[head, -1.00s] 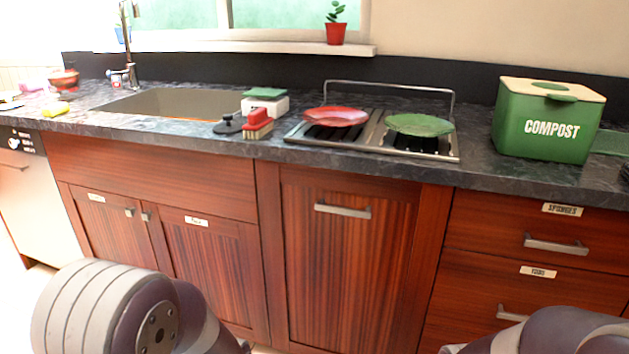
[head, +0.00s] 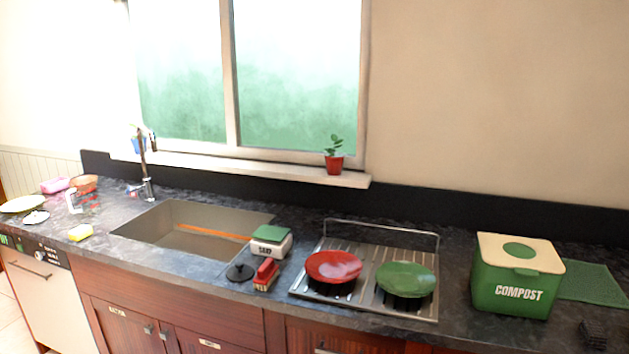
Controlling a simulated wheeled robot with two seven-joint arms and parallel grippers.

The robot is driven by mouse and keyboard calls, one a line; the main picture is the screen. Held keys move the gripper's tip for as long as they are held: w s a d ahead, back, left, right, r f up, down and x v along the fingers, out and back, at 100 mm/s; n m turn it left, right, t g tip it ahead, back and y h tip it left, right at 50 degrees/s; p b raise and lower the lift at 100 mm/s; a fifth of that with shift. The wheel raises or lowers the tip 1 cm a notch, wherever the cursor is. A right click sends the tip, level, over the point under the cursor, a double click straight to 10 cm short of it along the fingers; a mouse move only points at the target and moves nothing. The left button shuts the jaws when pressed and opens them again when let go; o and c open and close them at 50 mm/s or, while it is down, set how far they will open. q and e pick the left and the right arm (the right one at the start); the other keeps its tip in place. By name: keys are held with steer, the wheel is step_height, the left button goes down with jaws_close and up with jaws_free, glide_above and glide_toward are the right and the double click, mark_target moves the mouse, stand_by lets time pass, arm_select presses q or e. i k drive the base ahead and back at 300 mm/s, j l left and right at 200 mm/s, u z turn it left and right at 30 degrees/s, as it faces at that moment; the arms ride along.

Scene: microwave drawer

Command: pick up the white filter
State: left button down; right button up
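I cannot surely make out the white filter. A small flat white item (head: 36,216) lies on the counter at the far left, beside a yellow-green plate (head: 22,203). It is too small to tell what it is. A white upright item (head: 73,202) stands a little to its right, also unclear. Neither of my grippers shows in the head view, so their state is hidden.
A sink (head: 190,230) with an orange stick is set in the dark counter. A scale-like white box (head: 270,246), a red brush (head: 265,275), a drying rack (head: 423,308) with red and green plates, and a compost bin (head: 517,290) stand rightward.

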mark_target(35, 218)
steer(key=u, duration=1.45)
